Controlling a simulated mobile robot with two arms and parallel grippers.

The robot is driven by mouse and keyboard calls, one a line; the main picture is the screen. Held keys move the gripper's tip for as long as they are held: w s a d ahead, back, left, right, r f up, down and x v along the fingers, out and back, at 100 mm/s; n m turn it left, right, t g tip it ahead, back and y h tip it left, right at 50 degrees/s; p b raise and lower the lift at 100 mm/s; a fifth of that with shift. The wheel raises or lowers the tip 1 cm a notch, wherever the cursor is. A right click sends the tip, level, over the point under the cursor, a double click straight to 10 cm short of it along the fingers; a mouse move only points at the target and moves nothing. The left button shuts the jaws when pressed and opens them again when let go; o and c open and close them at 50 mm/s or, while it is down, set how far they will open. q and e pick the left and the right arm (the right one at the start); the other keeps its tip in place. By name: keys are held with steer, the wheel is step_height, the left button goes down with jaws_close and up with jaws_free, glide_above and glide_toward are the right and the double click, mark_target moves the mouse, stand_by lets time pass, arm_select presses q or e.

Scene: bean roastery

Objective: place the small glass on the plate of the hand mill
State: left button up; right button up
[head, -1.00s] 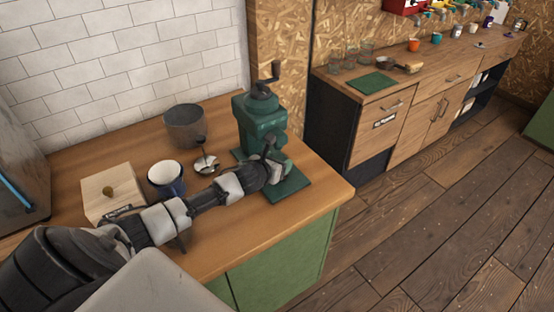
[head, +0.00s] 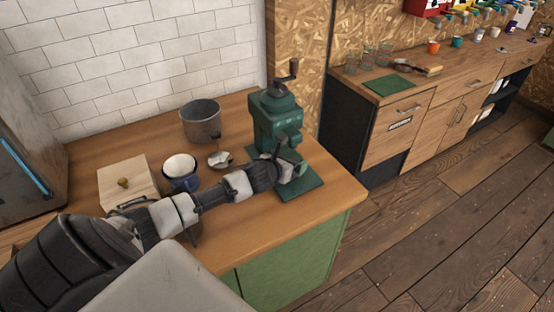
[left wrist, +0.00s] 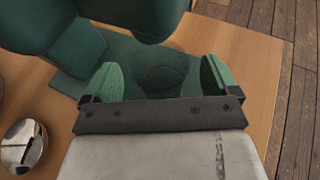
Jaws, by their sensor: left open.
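The green hand mill (head: 275,118) stands near the right end of the wooden counter, with its flat green plate (head: 301,188) at its foot. The plate also shows in the left wrist view (left wrist: 72,88). My left gripper (head: 290,166) is low over the plate, beside the mill body. In the left wrist view its two green fingertips (left wrist: 160,78) are wide apart. A faint, see-through round shape between them looks like the small glass (left wrist: 160,72), over the plate. I cannot make out the glass in the head view. My right gripper is not in view.
Left of the mill are a grey metal pot (head: 201,121), a small dish (head: 220,159), a blue cup (head: 181,173) and a wooden box (head: 126,181). A second counter (head: 440,90) at the back right holds several glasses and a green mat (head: 389,86).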

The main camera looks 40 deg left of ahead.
arm_select(q)
steer(key=b+v, duration=0.1)
steer(key=v, duration=1)
steer(key=shift+f, duration=0.1)
